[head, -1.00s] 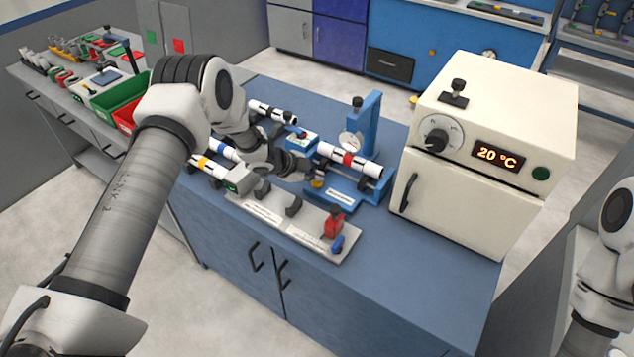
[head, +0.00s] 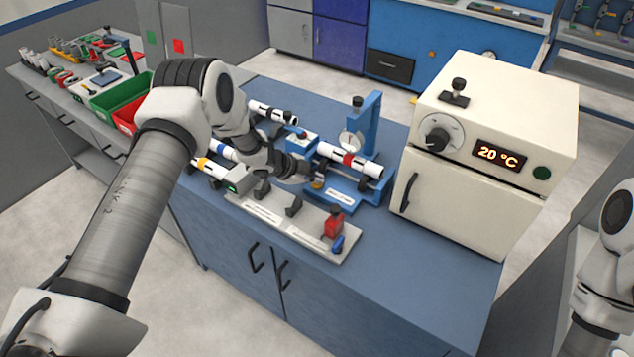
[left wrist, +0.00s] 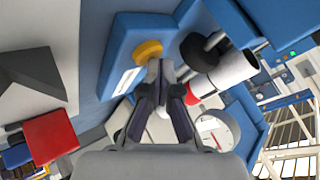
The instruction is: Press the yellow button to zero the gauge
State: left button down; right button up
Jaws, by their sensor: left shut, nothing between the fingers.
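The yellow button (left wrist: 147,49) is a round knob on the blue gauge stand (left wrist: 118,62). In the head view the button (head: 317,184) is a small spot beside my left gripper (head: 311,174). In the left wrist view the shut, empty fingertips of my left gripper (left wrist: 160,66) are right at the button's edge and overlap it in the picture. I cannot tell whether they touch it. The gauge (left wrist: 214,131) has a round white dial with a red mark, and it also shows on the blue upright in the head view (head: 350,140). My right gripper is out of view.
A white pipe with a red band (head: 348,159) lies on the stand close to my left gripper. A grey fixture with a red clamp (head: 333,225) is in front. A cream oven (head: 480,150) showing 20 °C stands to the right. The bench's front right is clear.

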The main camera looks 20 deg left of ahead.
aim_at(315, 184)
pick_arm(q)
jog(key=shift+r+p, duration=0.7)
jog(key=shift+r, duration=0.15)
notch_tip(315, 184, up, 5)
jog(key=p, duration=0.4)
jog(key=shift+r, duration=0.1)
dwell(0.3)
jog(key=shift+a, duration=0.1)
dwell(0.3)
